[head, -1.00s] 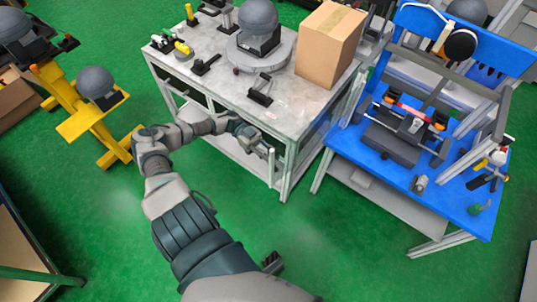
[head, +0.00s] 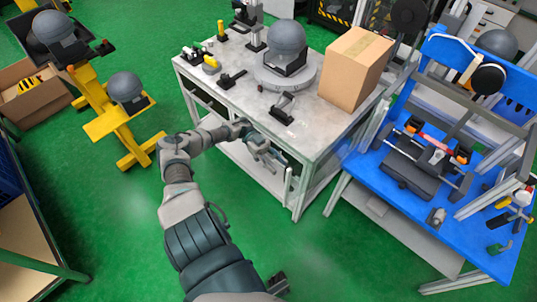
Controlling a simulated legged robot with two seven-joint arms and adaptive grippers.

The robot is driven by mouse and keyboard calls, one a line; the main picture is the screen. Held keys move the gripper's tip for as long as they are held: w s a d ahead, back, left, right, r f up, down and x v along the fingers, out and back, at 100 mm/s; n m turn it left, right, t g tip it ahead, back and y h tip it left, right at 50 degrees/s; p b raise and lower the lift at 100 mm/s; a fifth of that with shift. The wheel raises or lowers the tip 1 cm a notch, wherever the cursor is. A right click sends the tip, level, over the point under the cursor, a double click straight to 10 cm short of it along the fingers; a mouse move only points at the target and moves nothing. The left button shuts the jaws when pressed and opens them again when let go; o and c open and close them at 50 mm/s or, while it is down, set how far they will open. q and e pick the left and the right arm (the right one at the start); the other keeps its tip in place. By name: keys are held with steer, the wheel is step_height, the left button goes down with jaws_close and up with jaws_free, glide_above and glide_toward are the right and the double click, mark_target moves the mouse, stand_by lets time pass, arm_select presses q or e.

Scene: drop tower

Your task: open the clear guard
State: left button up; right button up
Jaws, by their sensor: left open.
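I cannot clearly make out the clear guard; its see-through sheet does not stand out. A pale upright bar (head: 288,187) shows at the front right of the grey workbench (head: 310,130), and I cannot tell whether it belongs to the guard. My left gripper (head: 268,153) is open and looks empty, beside the front edge of the bench top, up and left of that bar. It appears apart from the bar.
The bench carries a grey headform (head: 287,42) on a round plate and a cardboard box (head: 355,68). A blue table (head: 355,180) with a fixture stands at right. A yellow stand (head: 120,128) is at left. Green floor (head: 320,255) lies open in front.

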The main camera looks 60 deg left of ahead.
arm_select(q)
steer(key=a, duration=0.7)
steer(key=shift+s, duration=0.35)
